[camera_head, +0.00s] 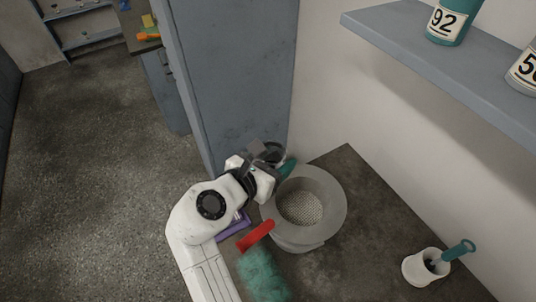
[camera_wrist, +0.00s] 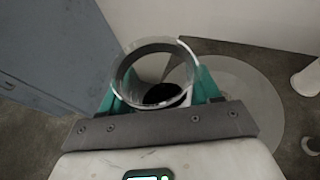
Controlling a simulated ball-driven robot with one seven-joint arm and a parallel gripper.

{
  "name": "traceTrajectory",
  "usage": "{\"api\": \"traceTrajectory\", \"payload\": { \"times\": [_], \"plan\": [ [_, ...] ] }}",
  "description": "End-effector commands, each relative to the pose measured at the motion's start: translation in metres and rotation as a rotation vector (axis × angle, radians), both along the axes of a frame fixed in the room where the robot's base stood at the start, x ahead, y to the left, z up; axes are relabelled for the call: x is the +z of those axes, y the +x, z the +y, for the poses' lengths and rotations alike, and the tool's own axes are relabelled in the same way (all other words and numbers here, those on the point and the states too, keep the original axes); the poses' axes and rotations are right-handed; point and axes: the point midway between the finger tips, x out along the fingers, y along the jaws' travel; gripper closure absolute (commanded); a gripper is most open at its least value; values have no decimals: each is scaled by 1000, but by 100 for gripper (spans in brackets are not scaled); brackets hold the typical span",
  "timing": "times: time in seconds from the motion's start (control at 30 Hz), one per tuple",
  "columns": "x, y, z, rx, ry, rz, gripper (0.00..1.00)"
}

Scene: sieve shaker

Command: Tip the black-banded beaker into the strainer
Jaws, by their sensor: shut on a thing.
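The beaker (camera_head: 268,153) is clear, with a dark band near its rim, and is held at the far left edge of the strainer. In the wrist view the beaker (camera_wrist: 127,72) shows its open round mouth, with something black inside low down. My gripper (camera_head: 283,167) is shut on the beaker, its teal fingers on either side; they also show in the wrist view (camera_wrist: 158,88). The strainer (camera_head: 333,205) is a wide grey bowl with a mesh bottom, and I see no material on the mesh. In the wrist view the strainer (camera_wrist: 255,88) is partly hidden behind the right finger.
A blue-grey cabinet (camera_head: 232,80) stands close behind the beaker. A green brush with a red handle (camera_head: 256,237) and a purple item (camera_head: 236,223) lie near the strainer. A white cup (camera_head: 418,269) stands right. A shelf (camera_head: 430,55) with bottles hangs above.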

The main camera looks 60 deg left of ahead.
Motion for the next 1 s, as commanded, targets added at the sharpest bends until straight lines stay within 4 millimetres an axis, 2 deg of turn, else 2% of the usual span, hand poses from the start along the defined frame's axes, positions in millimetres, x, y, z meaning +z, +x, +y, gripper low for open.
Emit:
{"api": "traceTrajectory", "payload": {
  "times": [0.73,1.0],
  "plan": [
    [-2,8,-68,-2,2,0,74],
    [-22,2,-67,1,8,170,74]
  ]
}}
